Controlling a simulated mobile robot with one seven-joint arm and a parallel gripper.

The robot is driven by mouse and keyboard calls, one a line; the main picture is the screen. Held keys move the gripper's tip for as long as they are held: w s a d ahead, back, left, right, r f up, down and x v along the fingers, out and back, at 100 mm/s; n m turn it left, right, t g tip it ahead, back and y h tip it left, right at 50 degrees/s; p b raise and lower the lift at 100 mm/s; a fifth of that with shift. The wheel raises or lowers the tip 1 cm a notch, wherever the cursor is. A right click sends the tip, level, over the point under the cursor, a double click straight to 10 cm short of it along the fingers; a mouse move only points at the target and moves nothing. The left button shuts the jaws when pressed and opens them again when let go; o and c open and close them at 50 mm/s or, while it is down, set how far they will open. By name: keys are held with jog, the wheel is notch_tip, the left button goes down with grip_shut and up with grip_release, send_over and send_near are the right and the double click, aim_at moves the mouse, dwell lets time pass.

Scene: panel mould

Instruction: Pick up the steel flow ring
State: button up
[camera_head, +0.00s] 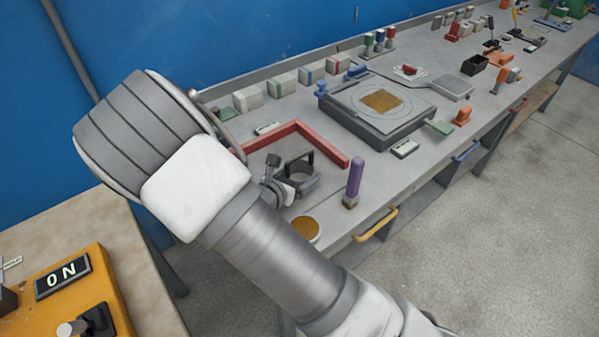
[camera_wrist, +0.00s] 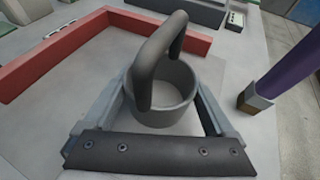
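The steel flow ring (camera_wrist: 162,112) is a grey open cylinder with a dark arched handle (camera_wrist: 158,55). It stands upright in the middle of the wrist view, and in the head view its handle (camera_head: 299,157) shows beyond my forearm. My gripper (camera_wrist: 163,100) is low around the ring, one finger on its left and one on its right. The fingers look very close to the ring's wall, but I cannot tell whether they touch it. The lower outside of the ring and the fingertips are partly hidden.
A red angled bar (camera_head: 318,139) lies behind and left of the ring. A purple-handled tool (camera_head: 354,178) stands upright to its right. A round pot with a brown top (camera_head: 306,229) is near the front edge. A dark mould block (camera_head: 377,108) stands further along the bench.

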jog(key=c, duration=1)
jog(key=shift+o, duration=0.2)
jog(key=shift+r, duration=0.1)
